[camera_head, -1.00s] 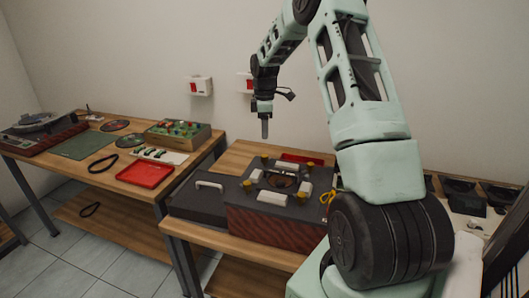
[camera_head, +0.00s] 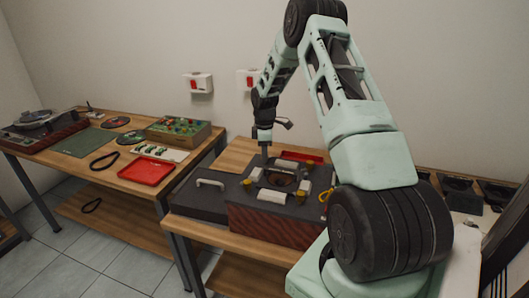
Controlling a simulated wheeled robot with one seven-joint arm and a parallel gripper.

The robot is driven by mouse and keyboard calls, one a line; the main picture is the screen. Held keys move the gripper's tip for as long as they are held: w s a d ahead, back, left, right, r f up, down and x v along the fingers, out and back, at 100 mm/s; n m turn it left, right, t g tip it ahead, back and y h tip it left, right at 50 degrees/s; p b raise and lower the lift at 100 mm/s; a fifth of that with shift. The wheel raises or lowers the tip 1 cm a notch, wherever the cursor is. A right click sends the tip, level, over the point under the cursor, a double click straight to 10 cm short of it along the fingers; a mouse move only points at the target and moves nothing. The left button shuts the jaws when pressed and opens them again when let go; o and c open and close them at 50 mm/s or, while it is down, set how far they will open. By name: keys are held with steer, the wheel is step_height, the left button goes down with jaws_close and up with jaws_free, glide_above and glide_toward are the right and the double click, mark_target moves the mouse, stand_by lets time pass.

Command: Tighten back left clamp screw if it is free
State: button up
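The dark hi-fi unit (camera_head: 268,222) with a wood-grain front stands on the right-hand wooden table. On its top, white clamp blocks surround a round opening (camera_head: 281,179). Yellow clamp screws show at the front left (camera_head: 247,184), front right (camera_head: 299,196) and back right (camera_head: 308,165). My gripper (camera_head: 264,162) points straight down at the back left corner of the clamp ring. It covers the spot of the back left screw, so I cannot see that screw or whether it is touched. The fingers are too small and edge-on to tell open from shut.
A dark lid with a white handle (camera_head: 210,183) lies left of the unit. A red tray (camera_head: 301,157) is behind it. The left table holds another red tray (camera_head: 147,171), a green mat (camera_head: 75,144), a turntable (camera_head: 40,124) and a box of colourful parts (camera_head: 178,131).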

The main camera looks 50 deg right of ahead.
jaws_close()
steer(key=c, duration=0.7)
jaws_free()
steer(key=shift+o, duration=0.2)
steer(key=m+b, duration=0.1)
steer(key=m, duration=0.3)
steer(key=shift+m, duration=0.4)
steer(key=m, duration=0.5)
steer(key=shift+b, duration=0.35)
steer(key=m, duration=1.1)
steer(key=shift+m, duration=0.4)
steer(key=shift+w+m, duration=0.1)
steer(key=shift+m, duration=0.2)
